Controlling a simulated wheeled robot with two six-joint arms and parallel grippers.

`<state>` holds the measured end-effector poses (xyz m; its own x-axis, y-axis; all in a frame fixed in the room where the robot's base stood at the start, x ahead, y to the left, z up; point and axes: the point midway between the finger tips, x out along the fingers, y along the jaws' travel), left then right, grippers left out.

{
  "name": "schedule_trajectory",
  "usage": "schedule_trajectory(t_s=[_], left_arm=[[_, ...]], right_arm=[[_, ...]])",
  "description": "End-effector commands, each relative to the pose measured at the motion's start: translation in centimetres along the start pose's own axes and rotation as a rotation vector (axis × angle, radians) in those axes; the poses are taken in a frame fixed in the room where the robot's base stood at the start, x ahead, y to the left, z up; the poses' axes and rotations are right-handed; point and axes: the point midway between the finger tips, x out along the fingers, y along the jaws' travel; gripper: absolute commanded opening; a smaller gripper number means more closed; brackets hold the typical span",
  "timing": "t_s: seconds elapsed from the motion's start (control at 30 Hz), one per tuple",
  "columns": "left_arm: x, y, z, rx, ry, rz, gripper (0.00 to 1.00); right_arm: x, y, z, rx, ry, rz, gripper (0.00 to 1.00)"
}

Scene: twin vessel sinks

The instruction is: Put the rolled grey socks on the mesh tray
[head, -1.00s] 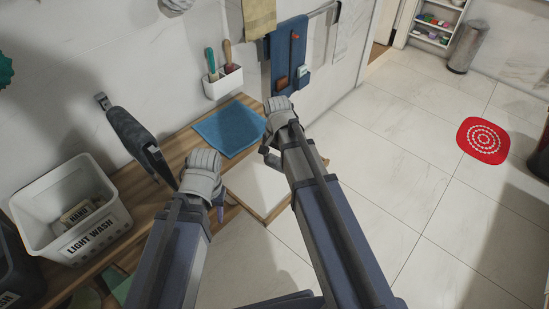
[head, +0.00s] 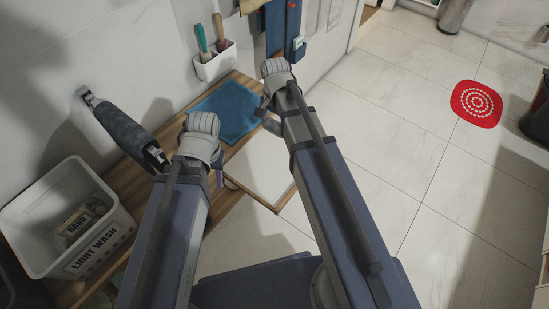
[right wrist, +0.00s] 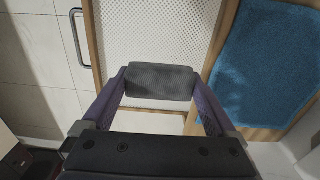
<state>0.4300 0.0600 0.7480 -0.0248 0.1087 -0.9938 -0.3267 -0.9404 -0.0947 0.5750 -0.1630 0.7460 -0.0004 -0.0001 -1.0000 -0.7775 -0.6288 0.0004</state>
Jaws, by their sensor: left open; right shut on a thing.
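The rolled grey socks (right wrist: 160,82) are a dark grey bundle between the two purple fingers of my right gripper (right wrist: 160,92) in the right wrist view. The gripper is shut on them. They are over the mesh tray (right wrist: 150,28), a white perforated panel in a wooden frame, near its lower end in that view. I cannot tell whether they touch it. In the head view the tray (head: 262,168) shows as a pale panel between my arms. Only a small purple part of my left gripper (head: 219,178) shows, below the left arm's pale joint.
A blue towel (head: 228,108) lies on the wooden counter beside the tray. A white LIGHT WASH basket (head: 118,218) stands at the left. A dark cylinder (head: 120,125) is by the wall, and a white brush holder (head: 216,65) hangs there.

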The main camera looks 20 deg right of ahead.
Motion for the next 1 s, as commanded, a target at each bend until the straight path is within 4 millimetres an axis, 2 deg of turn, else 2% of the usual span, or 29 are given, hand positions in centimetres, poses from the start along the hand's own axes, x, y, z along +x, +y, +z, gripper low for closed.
schedule_trajectory(t_s=[0.03,0.23,0.37,0.7,1.0], left_arm=[[1.5,0.1,-0.1,0.0,0.0,0.0,0.42],[1.6,0.1,-0.1,0.0,0.0,0.0,0.42],[2.7,0.3,-0.2,0.0,0.0,0.0,0.42],[7.6,0.7,-0.5,0.0,0.0,0.0,0.42],[8.2,0.8,-0.5,0.0,0.0,0.0,0.42]], right_arm=[[1.5,-0.1,0.0,0.009,0.0,0.0,0.4],[1.6,-0.1,0.0,0.018,0.0,0.0,0.4],[2.7,-0.1,0.0,0.018,0.0,0.0,0.4],[7.6,-0.1,0.0,0.018,0.0,0.0,0.4],[8.2,-0.1,0.0,0.018,0.0,0.0,0.4]])
